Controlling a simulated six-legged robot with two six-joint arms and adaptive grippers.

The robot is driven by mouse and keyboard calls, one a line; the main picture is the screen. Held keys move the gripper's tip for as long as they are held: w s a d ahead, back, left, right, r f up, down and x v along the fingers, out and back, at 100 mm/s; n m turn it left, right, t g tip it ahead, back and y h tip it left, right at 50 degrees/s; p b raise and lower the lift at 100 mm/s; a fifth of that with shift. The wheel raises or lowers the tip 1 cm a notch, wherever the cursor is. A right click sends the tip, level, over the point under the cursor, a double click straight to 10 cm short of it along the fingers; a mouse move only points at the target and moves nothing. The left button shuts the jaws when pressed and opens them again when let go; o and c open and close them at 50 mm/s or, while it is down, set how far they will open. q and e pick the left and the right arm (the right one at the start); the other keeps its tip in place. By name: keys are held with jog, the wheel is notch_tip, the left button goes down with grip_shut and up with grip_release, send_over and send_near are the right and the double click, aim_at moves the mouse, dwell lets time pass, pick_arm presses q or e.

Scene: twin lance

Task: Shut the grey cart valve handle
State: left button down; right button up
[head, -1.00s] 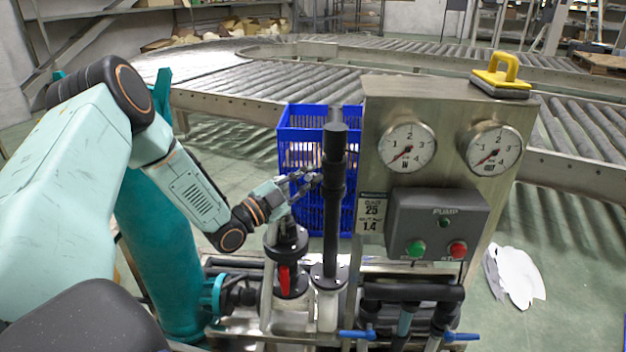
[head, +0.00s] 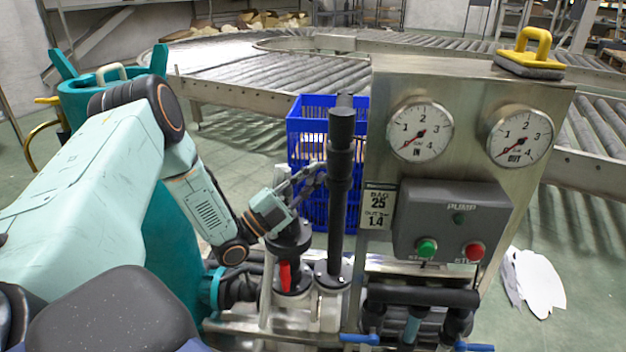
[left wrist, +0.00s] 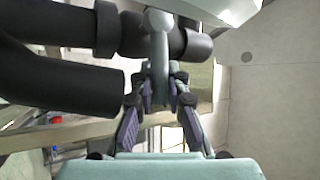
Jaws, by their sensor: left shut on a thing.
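The grey valve handle (left wrist: 159,62) is a rounded lever in the left wrist view, running from a round knob down between my fingers. My left gripper (left wrist: 161,90) has its fingers on both sides of it and is shut on it. In the head view my left gripper (head: 312,180) is beside the upright black pipe (head: 339,190), above a black flanged valve body with a red part (head: 285,275). The handle is largely hidden there by the fingers. My right gripper is not in view.
The steel cart panel carries two gauges (head: 420,131) and a pump box (head: 450,222) with green and red buttons. Blue handles (head: 360,339) are low in front. A blue crate (head: 305,130) and roller conveyor (head: 270,75) stand behind. A teal tank (head: 185,245) is left.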

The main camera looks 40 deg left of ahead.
pick_arm(q)
jog(key=shift+f, duration=0.2)
jog(key=shift+a, duration=0.1)
jog(key=shift+s+f, duration=0.1)
jog(key=c, duration=1.5)
grip_release()
jog(key=shift+o, duration=0.9)
jog(key=shift+m, duration=0.3)
jog(key=v, duration=1.2)
jog(key=shift+f, duration=0.1)
